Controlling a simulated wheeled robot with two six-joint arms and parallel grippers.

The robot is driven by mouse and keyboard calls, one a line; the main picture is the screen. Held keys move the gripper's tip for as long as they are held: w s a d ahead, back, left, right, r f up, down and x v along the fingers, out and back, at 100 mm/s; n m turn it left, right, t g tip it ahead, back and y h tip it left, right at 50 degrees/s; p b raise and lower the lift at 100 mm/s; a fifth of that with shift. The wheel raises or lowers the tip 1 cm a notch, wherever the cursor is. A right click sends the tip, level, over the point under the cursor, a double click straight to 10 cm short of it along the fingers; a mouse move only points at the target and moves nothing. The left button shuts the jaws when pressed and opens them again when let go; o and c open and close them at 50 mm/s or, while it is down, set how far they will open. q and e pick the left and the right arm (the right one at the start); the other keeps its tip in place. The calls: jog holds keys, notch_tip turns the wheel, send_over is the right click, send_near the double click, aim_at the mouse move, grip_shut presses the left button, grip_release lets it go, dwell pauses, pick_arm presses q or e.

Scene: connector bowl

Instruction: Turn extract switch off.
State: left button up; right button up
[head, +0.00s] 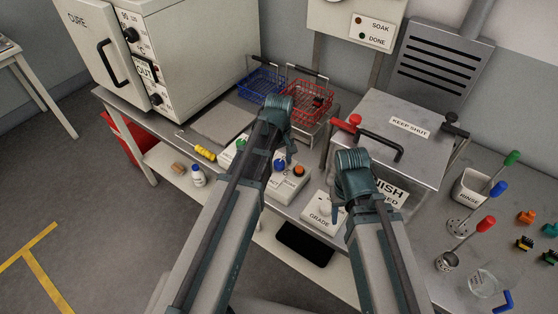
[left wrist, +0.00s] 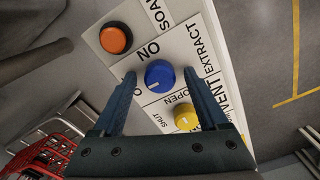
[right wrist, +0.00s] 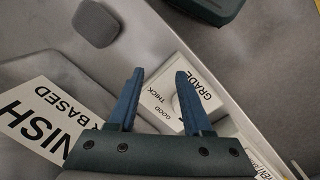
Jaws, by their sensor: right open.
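The extract switch is a blue round knob (left wrist: 159,74) on a white panel (left wrist: 190,48) lettered EXTRACT, with ON above the knob and a partly hidden label starting with O to its left. A pale mark shows on the knob's lower-left side; I cannot tell which label it points to. In the head view the knob (head: 279,165) shows just below my left gripper (head: 281,150). In the left wrist view my left gripper (left wrist: 160,95) is open, its fingers on either side of the knob; contact is unclear. My right gripper (right wrist: 157,80) is open and empty above the grade box (right wrist: 180,100).
An orange button (left wrist: 116,38) and a yellow knob (left wrist: 186,117) flank the blue knob. Blue (head: 262,84) and red (head: 309,102) wire baskets stand behind. A lidded metal box (head: 385,135) stands to the right. A yellow-handled tool (head: 204,153) lies to the left.

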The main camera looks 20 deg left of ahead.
aim_at(279, 162)
pick_arm(q)
jog(key=shift+r, duration=0.1)
notch_tip(279, 162, up, 14)
jog(key=p, duration=1.3)
jog(key=shift+p, duration=0.4)
pick_arm(e)
notch_tip(279, 162, up, 14)
pick_arm(q)
jog(key=shift+f, duration=0.2)
pick_arm(e)
jog(key=shift+f, duration=0.1)
pick_arm(q)
jog(key=s+d+f+m+b, duration=0.2)
jog(key=s+d+m, duration=0.3)
jog(key=s+m, duration=0.1)
jog(key=s+d+f+m+y+b, duration=0.1)
jog(key=s+d+f+m+b, duration=0.1)
jog(key=s+d+m, duration=0.3)
jog(key=s+m, duration=0.1)
jog(key=s, duration=0.2)
jog(key=shift+s+d+f+m, duration=0.15)
jog(key=shift+s+d+m, duration=0.05)
jog(key=shift+s+m, duration=0.2)
pick_arm(e)
notch_tip(279, 162, down, 4)
jog(key=shift+f, duration=0.25)
pick_arm(q)
jog(key=shift+c, duration=0.2)
